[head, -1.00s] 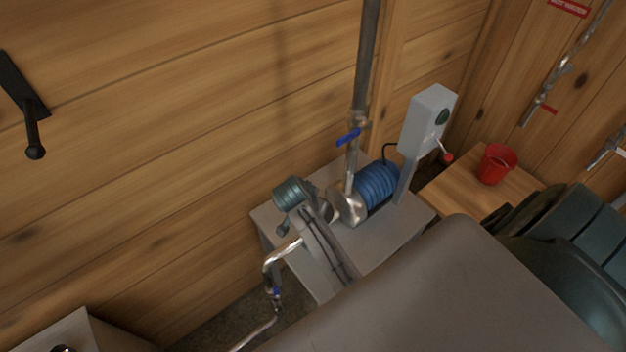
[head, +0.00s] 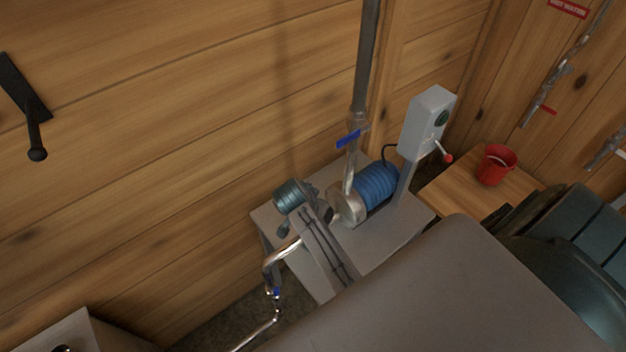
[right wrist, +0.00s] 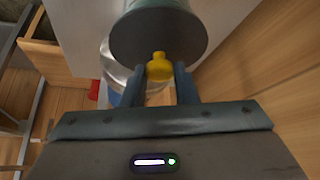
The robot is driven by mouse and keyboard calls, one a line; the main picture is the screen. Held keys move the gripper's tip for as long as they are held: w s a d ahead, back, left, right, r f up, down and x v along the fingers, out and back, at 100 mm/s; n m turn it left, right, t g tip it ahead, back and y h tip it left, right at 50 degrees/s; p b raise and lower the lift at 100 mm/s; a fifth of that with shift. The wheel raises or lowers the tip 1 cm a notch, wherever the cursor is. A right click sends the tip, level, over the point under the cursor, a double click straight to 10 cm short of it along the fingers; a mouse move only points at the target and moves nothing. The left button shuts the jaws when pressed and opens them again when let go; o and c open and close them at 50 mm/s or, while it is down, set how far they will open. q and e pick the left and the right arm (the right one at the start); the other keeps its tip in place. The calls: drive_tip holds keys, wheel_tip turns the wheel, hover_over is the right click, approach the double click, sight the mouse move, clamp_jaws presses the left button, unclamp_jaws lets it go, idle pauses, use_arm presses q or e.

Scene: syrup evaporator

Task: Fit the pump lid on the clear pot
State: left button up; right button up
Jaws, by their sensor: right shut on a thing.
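My right gripper (right wrist: 159,72) is shut in the right wrist view, with a small yellow knob between its two fingers. Just beyond the fingertips is a round grey-teal piece (right wrist: 158,38), which I take to be the pump lid with the yellow knob on its near face. The silver pump head (head: 346,203) sits on the grey stand in the head view, in front of a blue ribbed motor (head: 376,184). The clear pot cannot be made out clearly. My left gripper is not in view.
A grey stand (head: 395,238) carries the pump. A vertical pipe with a blue valve handle (head: 348,138) rises from it. A grey control box (head: 426,120) stands to the right. A red bucket (head: 494,168) sits on a wooden table. A plank wall is behind.

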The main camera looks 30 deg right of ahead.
drive_tip(key=o, duration=1.1)
drive_tip(key=v, duration=1)
drive_tip(key=shift+s+a+r, duration=0.1)
drive_tip(key=shift+a+r, duration=0.05)
drive_tip(key=shift+r, duration=0.25)
drive_tip(key=shift+f, duration=0.1)
